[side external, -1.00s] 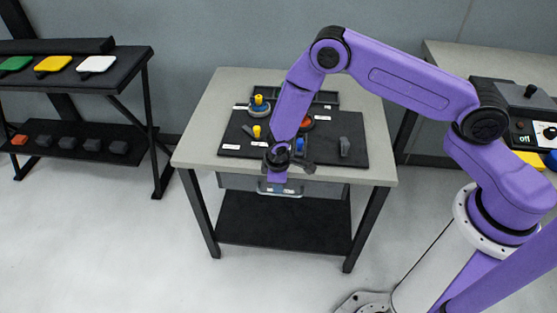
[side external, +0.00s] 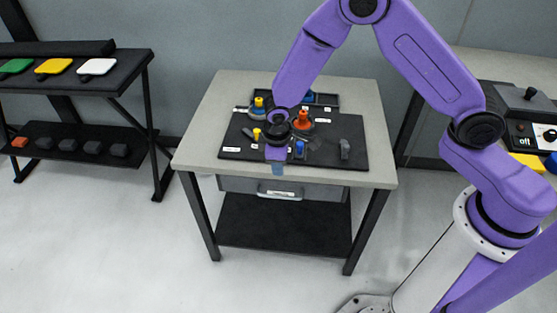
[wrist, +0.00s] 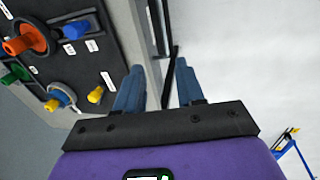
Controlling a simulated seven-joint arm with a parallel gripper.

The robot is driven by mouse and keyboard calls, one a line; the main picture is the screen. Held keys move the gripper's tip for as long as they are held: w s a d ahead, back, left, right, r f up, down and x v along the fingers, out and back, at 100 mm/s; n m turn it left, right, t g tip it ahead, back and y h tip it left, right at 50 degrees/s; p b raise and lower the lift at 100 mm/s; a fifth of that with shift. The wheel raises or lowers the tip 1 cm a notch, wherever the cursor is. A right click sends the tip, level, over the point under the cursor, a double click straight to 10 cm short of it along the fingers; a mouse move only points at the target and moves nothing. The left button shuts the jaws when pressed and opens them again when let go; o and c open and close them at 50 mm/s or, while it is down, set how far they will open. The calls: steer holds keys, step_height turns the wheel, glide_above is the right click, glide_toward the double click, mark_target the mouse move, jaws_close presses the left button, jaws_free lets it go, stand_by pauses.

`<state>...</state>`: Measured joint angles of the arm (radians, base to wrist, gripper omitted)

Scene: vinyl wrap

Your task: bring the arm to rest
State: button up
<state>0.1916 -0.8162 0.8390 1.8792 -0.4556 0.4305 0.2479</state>
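My purple arm is bent over the grey table (side external: 212,130), its elbow at the top of the side view. My gripper (side external: 278,169) hangs near the table's front edge. In the wrist view its two blue-grey fingers (wrist: 158,88) are apart with nothing between them. Behind them are the table's edge and the pale floor. The black board (side external: 325,160) on the table holds an orange knob (side external: 303,118), a yellow knob (side external: 257,134) and a blue piece (side external: 299,147). My wrist hides part of the board.
A drawer with a light handle (side external: 280,193) is under the tabletop. A black rack (side external: 110,75) with green, yellow and white paddles stands at left. A control box (side external: 520,110) sits on a bench at right. The floor in front is clear.

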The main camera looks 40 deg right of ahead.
steer(key=s+d+r+n+y, duration=0.1)
steer(key=s+d+r, duration=0.2)
steer(key=s+r, duration=0.65)
steer(key=s+d+r+n, duration=0.1)
steer(key=s+d+r, duration=0.2)
steer(key=s+r, duration=0.6)
steer(key=s+d+r+n+g+y, duration=0.1)
steer(key=s+d, duration=0.4)
steer(key=s, duration=0.6)
steer(key=shift+r+n, duration=0.3)
steer(key=shift+r, duration=0.25)
